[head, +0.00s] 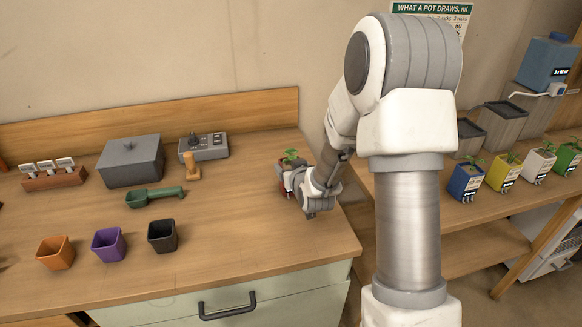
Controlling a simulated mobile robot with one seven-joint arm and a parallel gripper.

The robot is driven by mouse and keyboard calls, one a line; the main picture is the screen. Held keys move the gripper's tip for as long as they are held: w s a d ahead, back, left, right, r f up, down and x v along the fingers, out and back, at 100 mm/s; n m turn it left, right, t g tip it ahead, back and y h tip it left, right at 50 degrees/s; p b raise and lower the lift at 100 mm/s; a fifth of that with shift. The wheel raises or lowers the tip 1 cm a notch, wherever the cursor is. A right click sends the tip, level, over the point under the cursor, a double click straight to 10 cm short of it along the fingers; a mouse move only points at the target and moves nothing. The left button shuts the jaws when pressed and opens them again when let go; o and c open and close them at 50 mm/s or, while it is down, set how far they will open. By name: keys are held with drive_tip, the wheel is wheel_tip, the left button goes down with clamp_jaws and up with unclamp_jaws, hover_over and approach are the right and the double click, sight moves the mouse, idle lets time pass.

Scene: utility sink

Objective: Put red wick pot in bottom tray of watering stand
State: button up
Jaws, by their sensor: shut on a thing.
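The red pot (283,184) with a small green seedling is at the right end of the left workbench. My gripper (288,186) is shut on it, reaching in from the right; the gripper hides much of the pot. I cannot tell whether the pot touches the bench. The watering stand (503,125) is on the right bench: grey-brown stepped blocks with dark tops, and a blue water tank (548,62) on the highest. The lowest dark-topped step (468,129) is at its left, partly hidden behind my arm.
Blue (466,182), yellow (502,173), white (538,163) and green (567,158) potted seedlings line the right bench's front. Empty orange (55,253), purple (108,244) and black (162,236) pots, a green scoop (155,197) and a grey box (130,162) occupy the left bench. A gap separates the benches.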

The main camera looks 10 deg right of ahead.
drive_tip(key=o, duration=1.5)
drive_tip(key=shift+r+p, duration=0.25)
drive_tip(key=shift+p, duration=0.15)
drive_tip(key=b+v, duration=0.7)
drive_tip(key=v, duration=0.5)
drive_tip(key=shift+f, duration=0.1)
